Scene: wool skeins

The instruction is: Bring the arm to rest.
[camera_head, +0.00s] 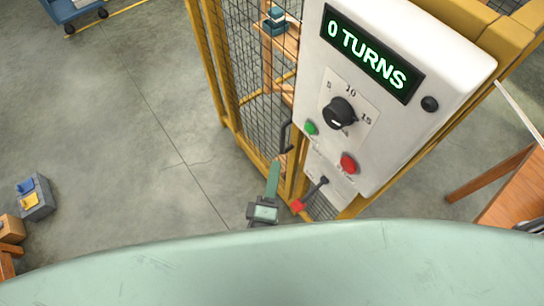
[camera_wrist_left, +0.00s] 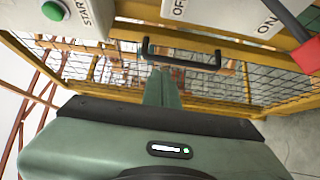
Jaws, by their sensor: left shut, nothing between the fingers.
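My left gripper (camera_head: 274,168) is at the lower middle of the head view, in front of the yellow-framed mesh cage. Its two green fingers are together with nothing between them; they also show shut in the left wrist view (camera_wrist_left: 162,77). The fingertips appear just below the black door handle (camera_wrist_left: 180,55) in the wrist view; I cannot tell whether they touch it. In the head view the handle (camera_head: 286,137) is slightly above and right of the fingertips. My right gripper is not in view.
A white control box (camera_head: 400,60) reads "0 TURNS", with a dial (camera_head: 339,112), green button (camera_head: 311,128) and red button (camera_head: 348,162). A red-tipped lever (camera_head: 297,205) sits close right of my gripper. Grey floor (camera_head: 130,130) is open to the left.

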